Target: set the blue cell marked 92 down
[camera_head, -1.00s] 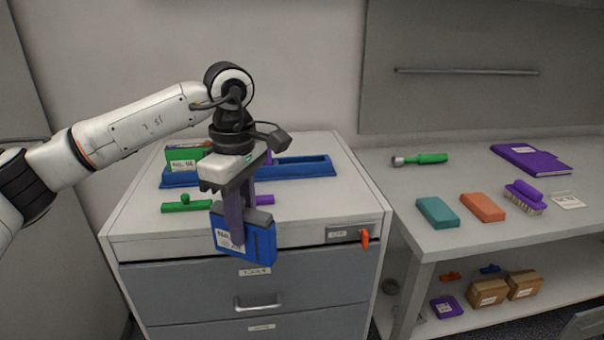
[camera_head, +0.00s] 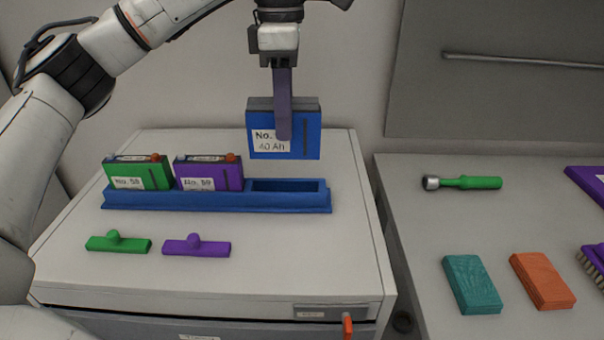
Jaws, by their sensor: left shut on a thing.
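My left gripper (camera_head: 283,138) is shut on the blue cell (camera_head: 303,148) and holds it upright in the air. The cell has a grey top and a white label reading "No." and "40 Ah"; the finger hides the number. Below it is a blue rack (camera_head: 220,202) on the cabinet top. The rack's right slot is empty, and the cell hangs above and behind it, apart from it. A green cell (camera_head: 150,177) stands in the left slot and a purple cell (camera_head: 228,178) in the middle slot. My right gripper is not in view.
A green bar with a knob (camera_head: 118,243) and a purple one (camera_head: 196,247) lie in front of the rack on the cabinet top (camera_head: 290,262). The right bench holds a green-handled tool (camera_head: 463,183), a teal block (camera_head: 471,284) and an orange block (camera_head: 542,280).

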